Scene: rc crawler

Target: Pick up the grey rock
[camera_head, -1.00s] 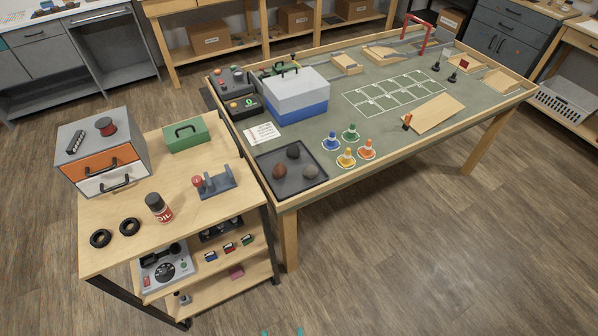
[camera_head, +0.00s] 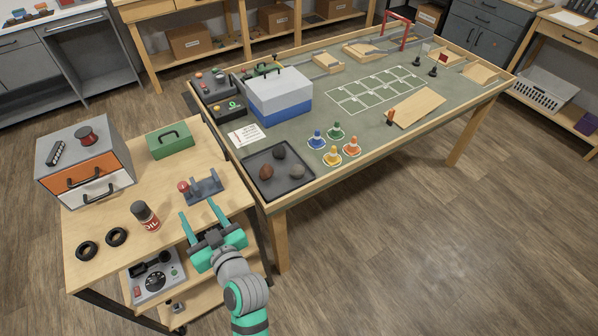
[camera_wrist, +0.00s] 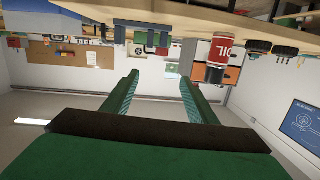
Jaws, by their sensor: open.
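A black tray (camera_head: 262,189) lies at the near left corner of the large green-topped table. Three rocks are in it: a reddish-brown one (camera_head: 265,172), a dark one (camera_head: 279,153) and a grey one (camera_head: 297,171) at the right side of the tray. My gripper (camera_head: 203,219) is open and empty, in front of the small wooden cart, left of and nearer than the tray. Its two teal fingers (camera_wrist: 159,95) are spread apart in the wrist view, with nothing between them. No rock shows in the wrist view, which appears upside down.
An oil can (camera_head: 146,216), two black tires (camera_head: 117,236) and a red-knobbed vise-like tool (camera_head: 203,187) stand on the cart top (camera_head: 100,261) near my gripper. Several small cones (camera_head: 334,156) stand right of the tray. The table has a raised wooden rim (camera_head: 300,192). Floor at right is clear.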

